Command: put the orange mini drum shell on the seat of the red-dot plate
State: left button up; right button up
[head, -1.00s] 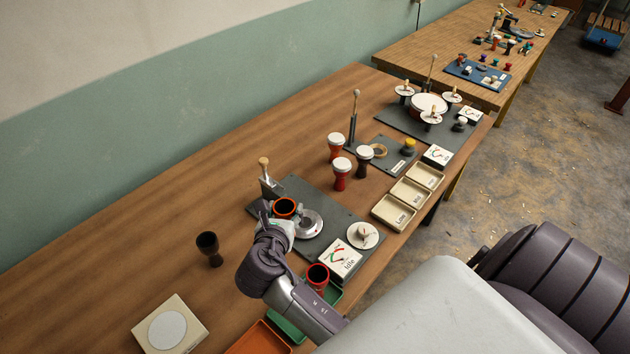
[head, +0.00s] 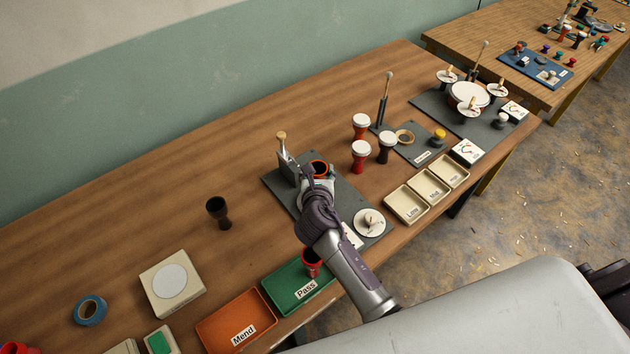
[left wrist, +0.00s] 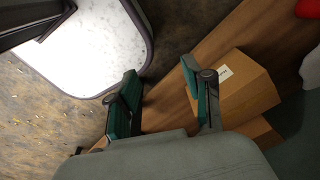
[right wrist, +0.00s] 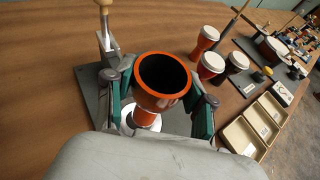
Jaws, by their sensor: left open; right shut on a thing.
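The orange mini drum shell (head: 319,167) is an open-topped goblet with a dark inside. My right gripper (head: 316,180) is shut on it. In the right wrist view, the shell (right wrist: 150,105) stands between the fingers (right wrist: 160,90), its mouth toward the camera. Below it is a dark grey plate (head: 279,180) with a pale round seat (right wrist: 127,121), mostly hidden by shell and gripper. Whether the shell's foot touches the seat I cannot tell. No red dot is clear. My left gripper (left wrist: 158,72) is open and empty, away from the table's drums.
A stand with a wooden knob (head: 285,158) rises close left of the shell. A red shell (head: 312,262) stands in the green Pass tray (head: 285,292), beside the orange Mend tray (head: 232,318). A dark goblet (head: 218,211) stands at left. Capped drums (head: 360,152) stand to the right.

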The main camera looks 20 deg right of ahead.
jog(key=shift+w+a+f, duration=0.3)
jog(key=shift+w+f, duration=0.15)
jog(key=shift+w, duration=0.05)
notch_tip(320, 180, down, 3)
jog(key=shift+f+b, duration=0.2)
jog(key=shift+b, duration=0.1)
jog(key=shift+f, duration=0.2)
pick_arm(q)
jog(key=shift+d+f, duration=0.3)
jog(key=shift+d, duration=0.45)
pick_arm(e)
jog(key=shift+f, duration=0.15)
pick_arm(q)
jog(key=shift+f, duration=0.1)
pick_arm(e)
jog(key=o, duration=1.2)
jog(key=shift+c, duration=0.2)
